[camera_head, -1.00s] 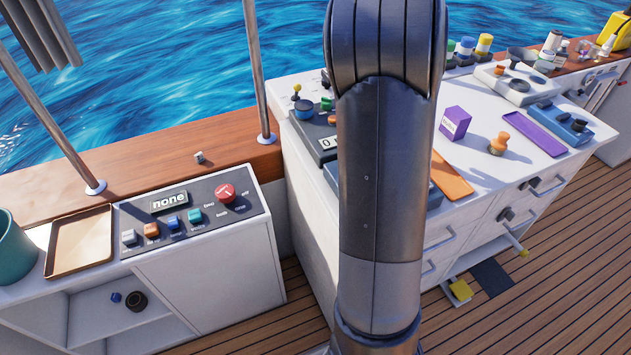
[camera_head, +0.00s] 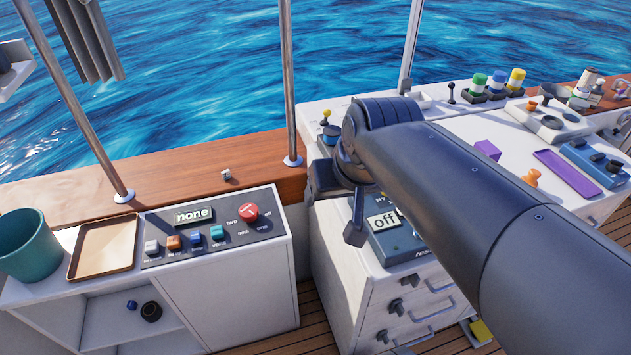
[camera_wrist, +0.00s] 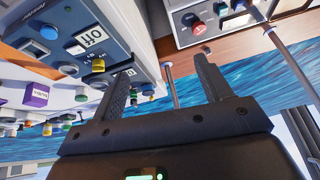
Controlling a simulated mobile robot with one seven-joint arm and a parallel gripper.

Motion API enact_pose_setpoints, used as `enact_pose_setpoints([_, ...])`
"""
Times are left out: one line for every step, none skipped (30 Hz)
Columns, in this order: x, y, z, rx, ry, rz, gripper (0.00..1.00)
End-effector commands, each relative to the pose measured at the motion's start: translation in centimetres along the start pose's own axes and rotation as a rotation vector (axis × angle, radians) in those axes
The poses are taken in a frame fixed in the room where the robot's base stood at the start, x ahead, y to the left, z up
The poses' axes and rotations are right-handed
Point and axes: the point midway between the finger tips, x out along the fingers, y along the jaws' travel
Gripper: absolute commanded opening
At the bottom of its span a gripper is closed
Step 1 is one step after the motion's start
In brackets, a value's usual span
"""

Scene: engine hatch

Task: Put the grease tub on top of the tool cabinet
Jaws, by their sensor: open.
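I cannot pick out the grease tub with certainty; no label for it is readable. A white drawer cabinet (camera_head: 335,270) stands right of centre in the head view, and I cannot tell if it is the tool cabinet. My gripper (camera_head: 338,208) is above its front left part, beside the blue box (camera_head: 385,243) with the "off" display. My arm hides part of the cabinet top. In the wrist view my gripper (camera_wrist: 165,64) is open with nothing between its fingers. The same "off" box (camera_wrist: 85,35) shows at upper left there.
A low white unit at left carries a teal bucket (camera_head: 27,246), a brown tray (camera_head: 103,248) and a control panel (camera_head: 215,228) reading "none". A dark ring-shaped item (camera_head: 151,311) sits on its shelf. Metal posts rise from the wooden rail. A purple box (camera_head: 487,150) stands at right.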

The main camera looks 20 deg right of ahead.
Motion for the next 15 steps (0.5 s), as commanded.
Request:
enact_pose_setpoints([-0.2, -0.5, 1.3, -0.027, 0.009, 0.007, 0.71])
enact_pose_setpoints([-0.2, -0.7, 1.9, -0.04, 0.01, 0.011, 0.71])
enact_pose_setpoints([-0.3, -0.9, 2.6, -0.054, 0.014, 0.016, 0.71])
enact_pose_setpoints([-0.3, -1.1, 3.1, -0.063, 0.016, 0.02, 0.71])
enact_pose_setpoints([-0.3, -1.1, 3.5, -0.07, 0.017, 0.023, 0.71])
enact_pose_setpoints([-0.3, -1.3, 3.8, -0.079, 0.019, 0.027, 0.71])
enact_pose_setpoints([-0.3, -1.3, 4.0, -0.083, 0.02, 0.03, 0.71])
enact_pose_setpoints([-0.3, -1.4, 4.2, -0.087, 0.02, 0.031, 0.71])
enact_pose_setpoints([-0.3, -1.4, 4.3, -0.089, 0.02, 0.032, 0.71])
enact_pose_setpoints([-0.3, -1.4, 4.4, -0.09, 0.02, 0.033, 0.71])
enact_pose_setpoints([-0.3, -1.4, 4.4, -0.091, 0.02, 0.033, 0.71])
enact_pose_setpoints([-0.3, -1.4, 4.4, -0.09, 0.02, 0.033, 0.71])
enact_pose_setpoints([-0.3, -1.4, 4.4, -0.09, 0.02, 0.033, 0.71])
enact_pose_setpoints([-0.3, -1.4, 4.4, -0.09, 0.02, 0.033, 0.71])
enact_pose_setpoints([-0.3, -1.4, 4.4, -0.09, 0.02, 0.033, 0.71])
